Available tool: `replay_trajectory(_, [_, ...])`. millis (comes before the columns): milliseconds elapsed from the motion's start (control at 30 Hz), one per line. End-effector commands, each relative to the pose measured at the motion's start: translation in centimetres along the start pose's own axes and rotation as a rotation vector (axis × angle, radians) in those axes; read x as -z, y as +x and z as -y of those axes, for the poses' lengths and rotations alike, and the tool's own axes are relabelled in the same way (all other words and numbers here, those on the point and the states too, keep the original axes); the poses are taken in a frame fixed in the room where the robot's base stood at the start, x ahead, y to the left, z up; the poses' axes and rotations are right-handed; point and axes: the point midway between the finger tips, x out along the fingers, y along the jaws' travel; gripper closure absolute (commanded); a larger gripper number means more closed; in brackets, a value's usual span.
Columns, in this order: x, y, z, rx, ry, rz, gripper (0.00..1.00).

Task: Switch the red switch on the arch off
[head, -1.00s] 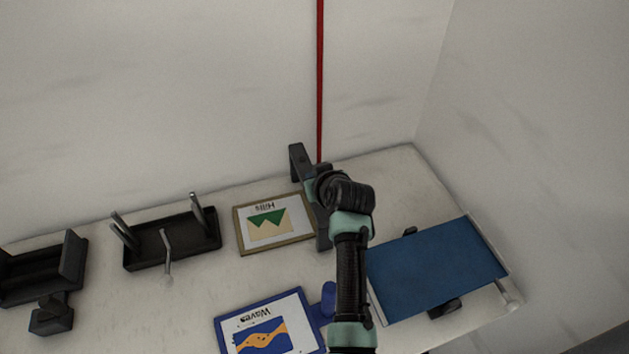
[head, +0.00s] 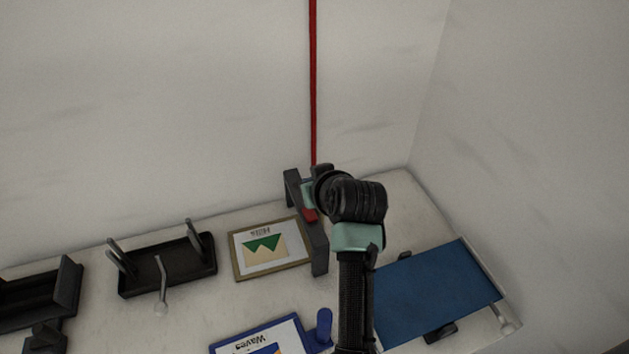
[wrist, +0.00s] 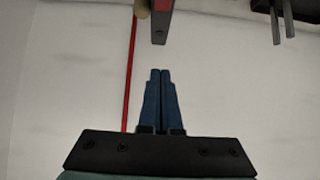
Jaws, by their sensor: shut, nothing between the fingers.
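The dark grey arch (head: 319,255) stands on the table near the back wall, partly hidden by my arm in the head view. The red switch (head: 309,214) shows as a small red patch on the arch just below my wrist; its tilt cannot be told. In the wrist view, the end of a grey bar of the arch (wrist: 160,30) lies ahead of my gripper (wrist: 160,72), with red at its upper part by the top edge. My fingers are together and empty, apart from the bar in the picture. In the head view, my wrist hides the fingers.
A framed Hills picture (head: 268,248) lies left of the arch, and a blue-framed Waves picture (head: 250,340) is in front. A black tray with pegs (head: 165,262) is further left. A blue panel (head: 435,290) lies right. A red strip (head: 313,80) runs up the wall.

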Motion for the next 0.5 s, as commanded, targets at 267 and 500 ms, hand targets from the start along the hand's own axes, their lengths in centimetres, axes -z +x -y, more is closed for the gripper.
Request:
replay_trajectory(267, [0.7,-2.7,0.0,0.000,0.001,0.000,1.00])
replay_trajectory(500, [0.8,-3.0,0.0,0.000,0.001,0.002,1.00])
